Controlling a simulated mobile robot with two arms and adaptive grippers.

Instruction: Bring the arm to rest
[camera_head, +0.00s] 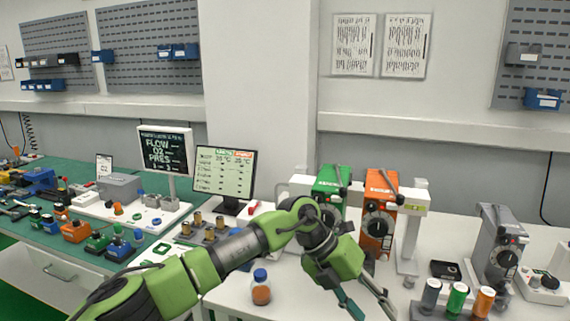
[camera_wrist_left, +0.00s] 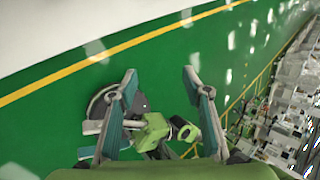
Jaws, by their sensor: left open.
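My left arm (camera_head: 222,255), green and grey, reaches in from the lower left over the front of the white bench. Its left gripper (camera_head: 368,312) hangs at the bench's front, tilted down, with its fingertips near the bottom of the picture. In the left wrist view the left gripper (camera_wrist_left: 160,80) has its two teal fingers spread apart with nothing between them. Beyond the fingers are green floor and parts of my own body. My right gripper is not seen in the head view.
A brown bottle with a blue cap (camera_head: 261,288) stands left of the left gripper. Green (camera_head: 331,195) and orange (camera_head: 378,215) vaporizers stand behind it. Several coloured small bottles (camera_head: 457,298) and a grey vaporizer (camera_head: 499,245) are to the right. A monitor (camera_head: 224,172) stands behind the arm.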

